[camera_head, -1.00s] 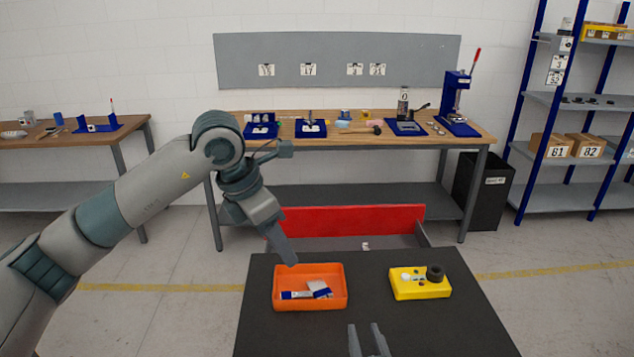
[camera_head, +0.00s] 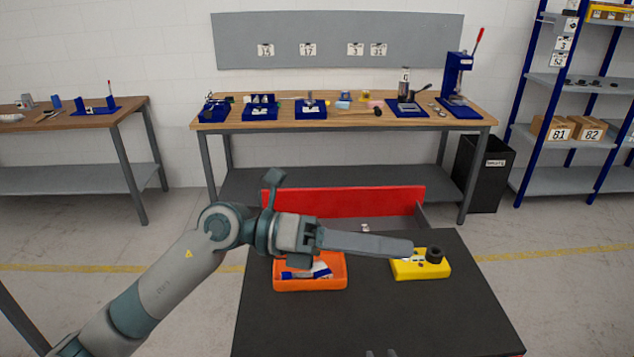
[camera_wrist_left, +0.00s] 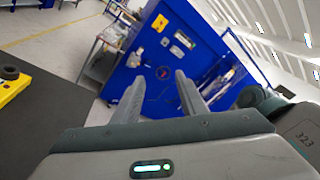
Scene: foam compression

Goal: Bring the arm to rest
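My left arm comes in from the left in the head view.
The black tabletop (camera_head: 340,320) carries an orange bin (camera_head: 310,284) with blue-and-white items and a yellow bin (camera_head: 422,272) with a dark ring. Its near part is clear. A red panel (camera_head: 345,202) stands behind it. A workbench (camera_head: 340,118) with blue fixtures is farther back.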

